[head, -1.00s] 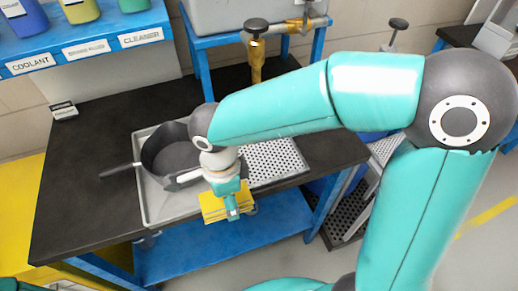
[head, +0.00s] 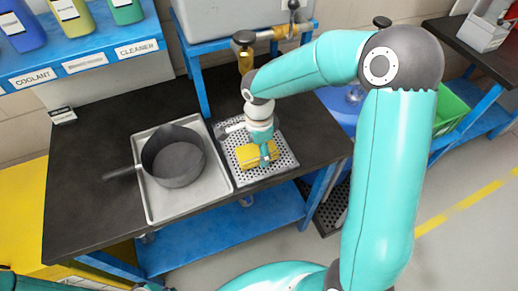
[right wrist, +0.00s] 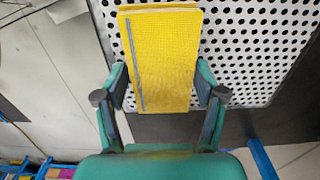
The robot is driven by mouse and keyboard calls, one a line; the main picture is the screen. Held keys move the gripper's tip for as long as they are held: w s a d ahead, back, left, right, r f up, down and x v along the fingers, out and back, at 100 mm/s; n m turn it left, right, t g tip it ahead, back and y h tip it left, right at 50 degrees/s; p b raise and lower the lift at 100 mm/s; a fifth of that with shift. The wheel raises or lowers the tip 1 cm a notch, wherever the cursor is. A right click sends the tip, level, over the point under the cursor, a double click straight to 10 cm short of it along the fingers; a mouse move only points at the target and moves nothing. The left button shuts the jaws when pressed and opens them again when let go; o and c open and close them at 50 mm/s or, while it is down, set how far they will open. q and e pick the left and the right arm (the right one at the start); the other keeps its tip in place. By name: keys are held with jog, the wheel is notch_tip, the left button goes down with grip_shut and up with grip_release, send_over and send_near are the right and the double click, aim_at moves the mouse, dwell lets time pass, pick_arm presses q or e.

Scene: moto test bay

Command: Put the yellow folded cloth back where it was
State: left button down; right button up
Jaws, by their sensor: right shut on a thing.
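The yellow folded cloth (head: 256,155) is a flat, thick rectangle held in my right gripper (head: 265,160). In the right wrist view the cloth (right wrist: 160,60) lies between the two fingers of the right gripper (right wrist: 160,97), with a grey strip along its left side. The cloth is over the perforated metal tray (head: 283,166) on the dark bench; I cannot tell whether it touches the tray. Only a sliver of what seems to be my left gripper (head: 150,287) shows at the bottom edge of the head view; its fingers are hidden.
A dark pan (head: 178,165) sits in a plain grey tray (head: 165,207) left of the perforated tray. Coloured bottles stand on a blue shelf (head: 70,70) at back left. A brass-coloured fitting (head: 246,62) stands behind the perforated tray. The dark bench top (head: 85,215) is clear at left.

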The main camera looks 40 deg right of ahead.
jog(key=shift+f, duration=0.7)
jog(key=shift+f, duration=0.2)
jog(key=o, duration=1.1)
jog(key=shift+r, duration=0.1)
notch_tip(320, 180, up, 12)
jog(key=shift+r+b, duration=0.15)
jog(key=shift+b, duration=0.2)
